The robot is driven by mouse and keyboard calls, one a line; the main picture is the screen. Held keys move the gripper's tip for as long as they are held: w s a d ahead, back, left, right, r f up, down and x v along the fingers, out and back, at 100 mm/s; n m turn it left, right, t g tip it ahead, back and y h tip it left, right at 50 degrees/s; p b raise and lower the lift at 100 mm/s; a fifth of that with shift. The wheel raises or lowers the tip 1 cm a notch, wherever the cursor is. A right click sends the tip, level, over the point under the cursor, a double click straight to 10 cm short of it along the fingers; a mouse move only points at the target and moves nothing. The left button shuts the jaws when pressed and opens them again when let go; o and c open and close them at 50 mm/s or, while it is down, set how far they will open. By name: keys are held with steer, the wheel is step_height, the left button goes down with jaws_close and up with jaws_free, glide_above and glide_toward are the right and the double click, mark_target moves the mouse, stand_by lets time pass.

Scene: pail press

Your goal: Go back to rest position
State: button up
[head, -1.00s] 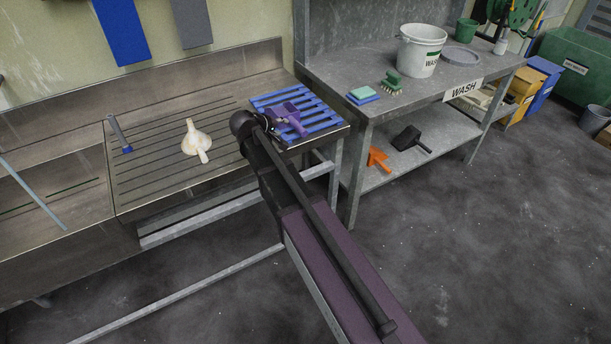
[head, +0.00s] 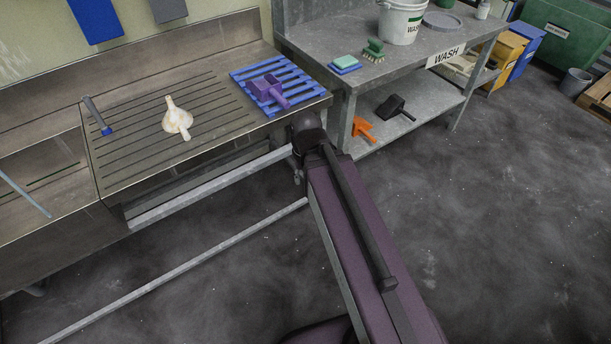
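My arm reaches in from the lower right in the head view, its dark wrist (head: 306,128) just off the front edge of the steel drainboard. My gripper (head: 298,176) is mostly hidden behind and below the wrist; only a small grey part shows, so its opening cannot be seen. A purple scoop (head: 267,90) lies on the blue slatted rack (head: 246,74) at the right end of the drainboard, apart from my arm.
A white funnel-like item (head: 177,118) and a blue-ended tool (head: 98,116) lie on the drainboard (head: 135,160). A bench (head: 400,62) holds a white pail (head: 401,22), sponges (head: 345,64) and a green brush (head: 374,50). An orange scoop (head: 362,128) and a black one (head: 395,108) sit on its lower shelf. Open floor lies right.

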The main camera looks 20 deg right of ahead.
step_height(320, 180, up, 6)
steer(key=p, duration=0.6)
steer(key=shift+r, duration=0.15)
steer(key=shift+o, duration=0.3)
stand_by(1.2)
steer(key=shift+w, duration=0.1)
steer(key=w+a+n+t+h+b, duration=0.1)
steer(key=w+n+t+h+b, duration=0.3)
steer(key=w, duration=1)
steer(key=w+a+r+n+t+h, duration=0.1)
steer(key=w+a+r+t+h, duration=0.1)
steer(key=w+a, duration=0.2)
steer(key=w+a+r+n+t+h+b, duration=0.1)
steer(key=w+a+t+h, duration=0.1)
steer(key=w, duration=0.7)
steer(key=shift+w+a+r, duration=0.15)
steer(key=shift+a+r, duration=0.2)
steer(key=shift+a, duration=0.5)
